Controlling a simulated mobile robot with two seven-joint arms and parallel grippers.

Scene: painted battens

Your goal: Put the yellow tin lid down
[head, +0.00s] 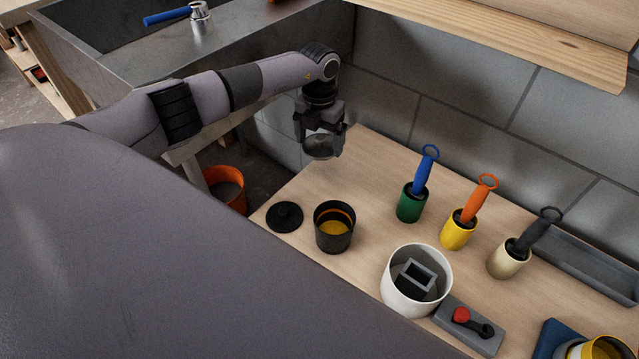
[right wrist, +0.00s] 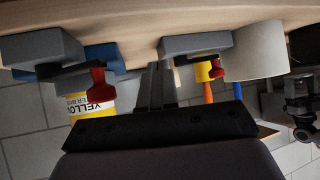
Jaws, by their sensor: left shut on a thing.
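My left gripper (head: 321,126) is shut on a round grey metal lid (head: 320,147), which I take to be the yellow tin lid. It holds the lid above the far left end of the bench, near the block wall. The yellow tin (head: 608,350) stands at the bottom right of the head view, partly cut off; its label shows upside down in the right wrist view (right wrist: 92,106). My right gripper (right wrist: 162,82) shows only in the right wrist view, with its fingers together and nothing seen between them.
On the wooden bench (head: 374,166) stand a black pot (head: 334,238), a black lid (head: 284,217), a white tub (head: 408,299) and green, yellow and cream cups with handled tools. A grey block with a red knob (head: 461,315) lies in front. Free wood lies below my left gripper.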

